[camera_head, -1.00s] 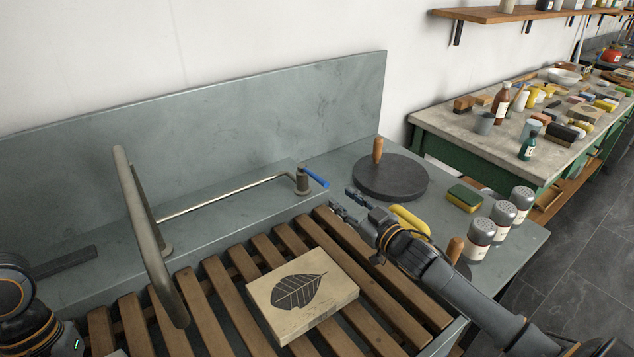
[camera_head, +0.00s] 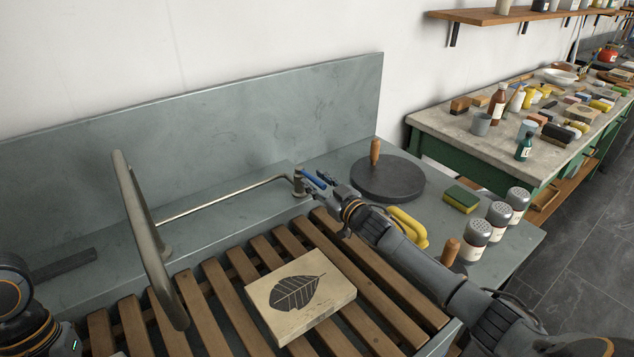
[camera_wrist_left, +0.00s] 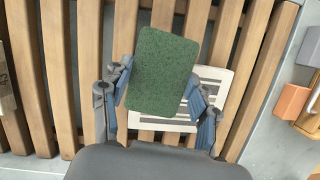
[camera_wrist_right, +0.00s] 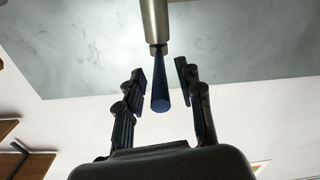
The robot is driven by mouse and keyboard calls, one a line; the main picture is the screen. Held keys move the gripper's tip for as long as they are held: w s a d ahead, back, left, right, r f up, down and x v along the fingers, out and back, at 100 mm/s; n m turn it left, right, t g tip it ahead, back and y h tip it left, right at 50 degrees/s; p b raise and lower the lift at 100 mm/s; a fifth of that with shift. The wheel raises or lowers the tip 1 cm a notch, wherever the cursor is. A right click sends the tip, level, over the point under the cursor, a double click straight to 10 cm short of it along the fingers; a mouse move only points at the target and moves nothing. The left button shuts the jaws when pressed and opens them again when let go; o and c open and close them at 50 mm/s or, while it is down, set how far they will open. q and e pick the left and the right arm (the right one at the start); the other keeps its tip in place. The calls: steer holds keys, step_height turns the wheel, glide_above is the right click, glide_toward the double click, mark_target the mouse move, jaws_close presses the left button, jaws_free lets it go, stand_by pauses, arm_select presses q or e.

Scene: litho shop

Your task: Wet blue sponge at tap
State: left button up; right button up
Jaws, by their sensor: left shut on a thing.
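My left gripper (camera_wrist_left: 160,84) is shut on a sponge (camera_wrist_left: 165,72). Only its dark green face shows; a blue side is hidden. It is above a slatted wooden rack. In the head view only my left arm shows, at the lower left. The tap has a tall grey spout (camera_head: 145,235) over the rack and a thin pipe (camera_head: 225,197) running right to a valve (camera_head: 299,184) with a blue lever (camera_head: 313,178). My right gripper (camera_head: 323,187) is open at this lever. In the right wrist view the lever (camera_wrist_right: 160,95) lies between its spread fingers.
A stone block with a leaf print (camera_head: 299,294) lies on the slatted rack (camera_head: 275,258). Right of my right arm are a round dark slab (camera_head: 390,182), a yellow-green sponge (camera_head: 461,199) and shakers (camera_head: 476,240). A cluttered bench (camera_head: 455,127) stands behind.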

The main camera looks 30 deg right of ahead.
jaws_close()
steer(key=shift+a+m+h, duration=0.3)
steer(key=shift+a, duration=0.05)
steer(key=shift+s+a+r+m+h, duration=0.1)
steer(key=shift+a+m+h, duration=0.25)
steer(key=shift+h, duration=0.35)
steer(key=shift+a+m+h, duration=0.15)
steer(key=shift+m+h, duration=0.3)
steer(key=shift+h, duration=0.25)
jaws_free()
steer(key=shift+s, duration=0.1)
